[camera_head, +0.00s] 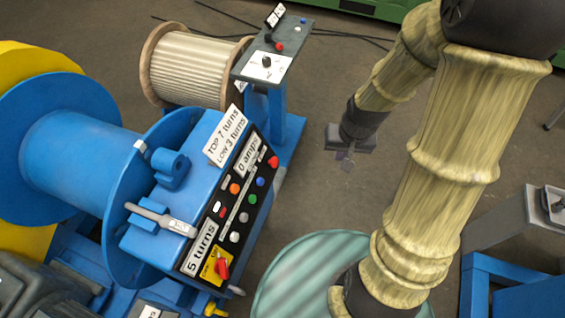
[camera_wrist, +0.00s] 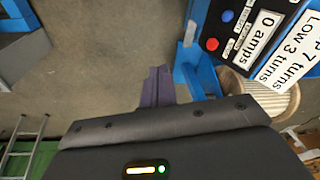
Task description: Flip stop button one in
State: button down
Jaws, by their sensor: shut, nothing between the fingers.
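My gripper (camera_head: 346,158) hangs over open floor to the right of the blue machine's control panel, its fingers together and empty. In the wrist view its closed fingers (camera_wrist: 158,85) point away over bare floor. The black control panel (camera_head: 209,242) carries several coloured buttons. A red button (camera_head: 272,161) sits at its upper right end, and this red button also shows in the wrist view (camera_wrist: 212,43), apart from the fingers. Another red button (camera_head: 280,46) is on the grey pedestal box (camera_head: 290,62). I cannot read which one is labelled stop button one.
A red switch on a yellow plate (camera_head: 217,267) is at the panel's lower end. A wooden spool (camera_head: 187,66) stands behind the machine. A pale green round surface (camera_head: 300,272) lies below my arm. Blue framework (camera_head: 476,285) stands at right. Floor between panel and gripper is clear.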

jog(key=w+a+f+m+y+b, duration=0.1)
jog(key=w+a+f+y, duration=0.1)
jog(key=f, duration=0.3)
jog(key=w+a+f+m+t+y, duration=0.1)
jog(key=w+a+f+m+y, duration=0.1)
jog(key=w+f, duration=0.2)
jog(key=w+a+f+m+y+b, duration=0.1)
jog(key=w+a+f, duration=0.1)
jog(key=f, duration=0.4)
jog(key=shift+w+f+m+y+b, duration=0.3)
jog(key=shift+w+f+y, duration=0.1)
jog(key=shift+w, duration=0.1)
jog(key=p, duration=0.1)
send_near(277, 164)
notch_tip(277, 164, down, 4)
jog(key=shift+w+a+f+p, duration=0.15)
jog(key=shift+w+a+f, duration=0.1)
jog(key=shift+a, duration=0.25)
jog(key=shift+w+a+f+p, duration=0.15)
jog(key=shift+w+a+p, duration=0.1)
jog(key=shift+a, duration=0.3)
jog(key=shift+w+a+f+p, duration=0.1)
jog(key=shift+w+a+f, duration=0.15)
jog(key=shift+a, duration=0.25)
jog(key=shift+w, duration=0.1)
